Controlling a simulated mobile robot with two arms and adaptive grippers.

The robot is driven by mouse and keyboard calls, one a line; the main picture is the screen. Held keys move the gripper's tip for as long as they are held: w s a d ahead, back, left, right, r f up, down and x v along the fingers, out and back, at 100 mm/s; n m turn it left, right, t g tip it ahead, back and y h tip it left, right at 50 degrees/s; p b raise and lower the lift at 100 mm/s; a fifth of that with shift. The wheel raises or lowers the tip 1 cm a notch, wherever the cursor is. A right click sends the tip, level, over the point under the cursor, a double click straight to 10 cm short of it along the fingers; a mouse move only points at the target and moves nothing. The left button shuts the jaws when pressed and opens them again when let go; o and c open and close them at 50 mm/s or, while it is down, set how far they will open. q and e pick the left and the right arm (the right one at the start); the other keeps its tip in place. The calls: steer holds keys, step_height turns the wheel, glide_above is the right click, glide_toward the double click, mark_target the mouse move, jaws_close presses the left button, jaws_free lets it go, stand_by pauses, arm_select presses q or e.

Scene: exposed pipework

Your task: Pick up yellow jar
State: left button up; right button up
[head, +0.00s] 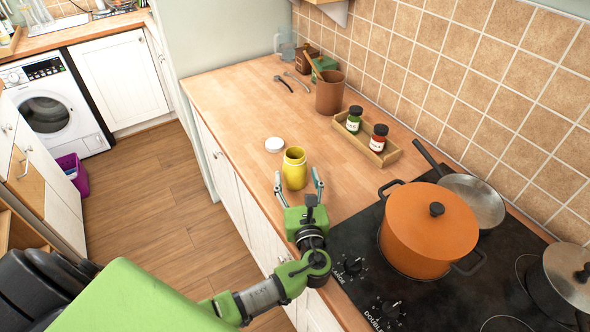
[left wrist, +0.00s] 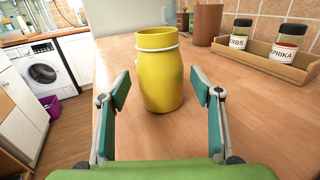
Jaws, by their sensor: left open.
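The yellow jar (head: 295,169) stands upright and lidless on the wooden counter (head: 240,105). In the left wrist view the jar (left wrist: 160,75) is straight ahead, a little beyond the fingertips. My left gripper (head: 299,186) is open, with its two fingers pointing at the jar and spread wider than it. In the left wrist view its teal finger pads (left wrist: 162,92) show on either side of the jar, with nothing between them. A white lid (head: 274,145) lies on the counter just behind and left of the jar. My right gripper does not show.
A wooden tray (head: 388,157) with two spice jars stands right of the jar, against the tiled wall. A brown cup (head: 330,92) is farther back. An orange pot (head: 428,228) and a pan (head: 478,200) sit on the black stove at right. The counter's left part is clear.

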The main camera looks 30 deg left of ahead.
mark_target(297, 177)
arm_select(q)
steer(key=shift+w+a, duration=0.25)
steer(key=shift+w, duration=0.1)
steer(key=shift+w+a+f, duration=0.1)
steer(key=shift+w, duration=0.05)
steer(key=shift+p+x, duration=0.4)
steer(key=shift+x, duration=0.55)
steer(key=x, duration=0.4)
steer(key=shift+p, duration=0.3)
steer(key=shift+w+a+f, duration=0.1)
steer(key=shift+w+a, duration=0.05)
steer(key=shift+w, duration=0.1)
steer(key=c, duration=1.3)
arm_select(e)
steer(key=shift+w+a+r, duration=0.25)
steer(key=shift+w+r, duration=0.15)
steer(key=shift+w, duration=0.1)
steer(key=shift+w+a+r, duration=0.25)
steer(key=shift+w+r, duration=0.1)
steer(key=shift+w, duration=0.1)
arm_select(q)
steer(key=shift+c, duration=0.3)
steer(key=c, duration=0.3)
